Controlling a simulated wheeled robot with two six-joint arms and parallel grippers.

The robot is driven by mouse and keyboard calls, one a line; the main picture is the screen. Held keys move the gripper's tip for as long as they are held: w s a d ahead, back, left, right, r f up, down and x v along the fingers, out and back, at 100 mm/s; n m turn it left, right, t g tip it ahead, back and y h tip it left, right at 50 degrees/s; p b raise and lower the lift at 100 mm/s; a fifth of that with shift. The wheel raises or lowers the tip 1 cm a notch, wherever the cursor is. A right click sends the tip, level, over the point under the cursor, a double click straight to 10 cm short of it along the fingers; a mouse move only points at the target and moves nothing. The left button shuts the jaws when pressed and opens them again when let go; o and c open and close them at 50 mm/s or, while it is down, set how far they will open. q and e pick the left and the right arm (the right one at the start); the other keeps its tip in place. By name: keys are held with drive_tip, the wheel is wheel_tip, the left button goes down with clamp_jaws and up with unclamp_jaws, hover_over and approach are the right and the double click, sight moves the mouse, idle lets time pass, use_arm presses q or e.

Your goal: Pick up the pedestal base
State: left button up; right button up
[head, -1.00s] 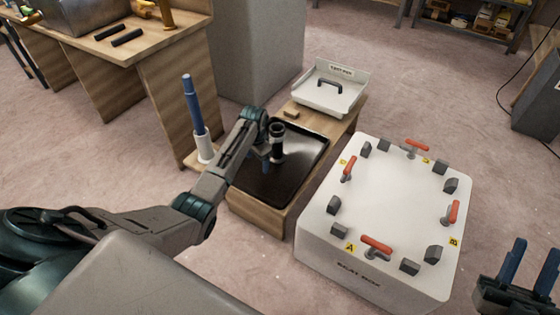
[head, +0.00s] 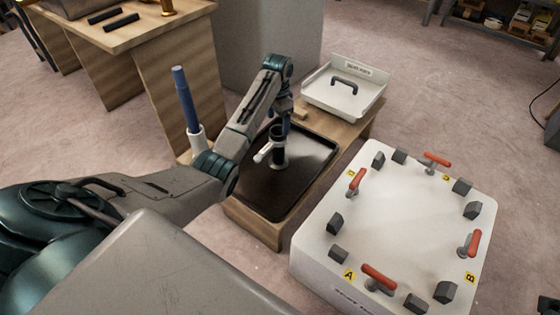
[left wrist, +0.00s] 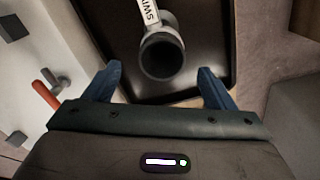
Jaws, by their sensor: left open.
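The pedestal base (head: 279,152) looks like a dark upright tube with a white side piece. It stands on the black tray (head: 262,195), partly hidden by my left arm in the head view. In the left wrist view, the dark round tube opening (left wrist: 163,58) and a white lettered strip show between and beyond the fingers. My left gripper (left wrist: 160,88) is open and empty, with one blue finger on each side of the tube's line. In the head view my left gripper (head: 284,122) is just above and behind the tube. My right gripper's jaws do not show.
The tray lies on a low wooden bench. A white bin with a dark handle (head: 344,85) stands at its far end. A blue rod in a white holder (head: 193,135) stands left. A white box with red clamps (head: 400,220) is at right.

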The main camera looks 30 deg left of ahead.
sight(278, 137)
use_arm(q)
drive_tip(key=f+b, duration=0.1)
drive_tip(key=f, duration=0.3)
drive_tip(key=f+b, duration=0.2)
drive_tip(key=f, duration=0.2)
drive_tip(key=shift+w+a+f, duration=0.1)
drive_tip(key=shift+w+f, duration=0.1)
drive_tip(key=shift+f, duration=0.1)
drive_tip(key=shift+r, duration=0.1)
drive_tip(key=shift+c, duration=0.8)
clamp_jaws()
drive_tip(key=shift+r, duration=0.1)
